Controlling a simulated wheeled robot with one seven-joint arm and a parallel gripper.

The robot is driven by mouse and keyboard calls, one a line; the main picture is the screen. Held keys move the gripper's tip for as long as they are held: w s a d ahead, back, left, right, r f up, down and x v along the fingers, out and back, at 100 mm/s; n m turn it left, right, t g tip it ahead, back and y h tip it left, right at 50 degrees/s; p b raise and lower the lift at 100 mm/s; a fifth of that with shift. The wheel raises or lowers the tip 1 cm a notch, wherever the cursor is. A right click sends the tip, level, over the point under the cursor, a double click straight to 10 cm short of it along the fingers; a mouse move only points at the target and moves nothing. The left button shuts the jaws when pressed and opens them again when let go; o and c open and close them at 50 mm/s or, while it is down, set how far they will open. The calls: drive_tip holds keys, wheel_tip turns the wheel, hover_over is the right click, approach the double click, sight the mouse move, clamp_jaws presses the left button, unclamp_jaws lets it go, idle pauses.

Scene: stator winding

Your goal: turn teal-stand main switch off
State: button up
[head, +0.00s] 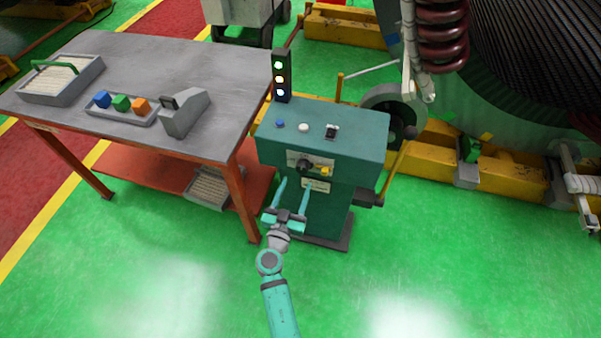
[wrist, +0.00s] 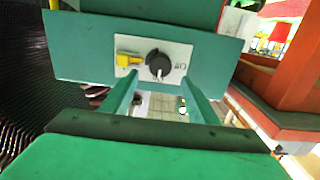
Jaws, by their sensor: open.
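The teal stand (head: 335,134) is upright beside the workbench. On its front face a pale plate carries a black rotary switch (head: 305,166) with a yellow part (head: 325,171) next to it. In the wrist view the black knob (wrist: 158,65) shows near the middle, with the yellow part (wrist: 129,58) to its left. My gripper (head: 293,189) is open and empty in front of the stand's face, slightly below the knob. In the wrist view its two fingers (wrist: 158,77) point toward the plate, one on each side of the knob's lower area, with no visible contact.
A grey workbench (head: 170,50) with orange legs stands close on the left. It holds trays (head: 66,85), coloured blocks and a grey box (head: 185,112). A signal tower (head: 281,75) with lit lamps stands behind the stand. A lever (head: 398,165) sticks out at the stand's right. Green floor is clear in front.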

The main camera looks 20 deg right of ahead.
sight(302, 170)
drive_tip(key=x, duration=0.6)
drive_tip(key=shift+w+d, duration=0.25)
drive_tip(key=shift+w, duration=0.05)
drive_tip(key=shift+c, duration=0.6)
drive_tip(key=c, duration=0.9)
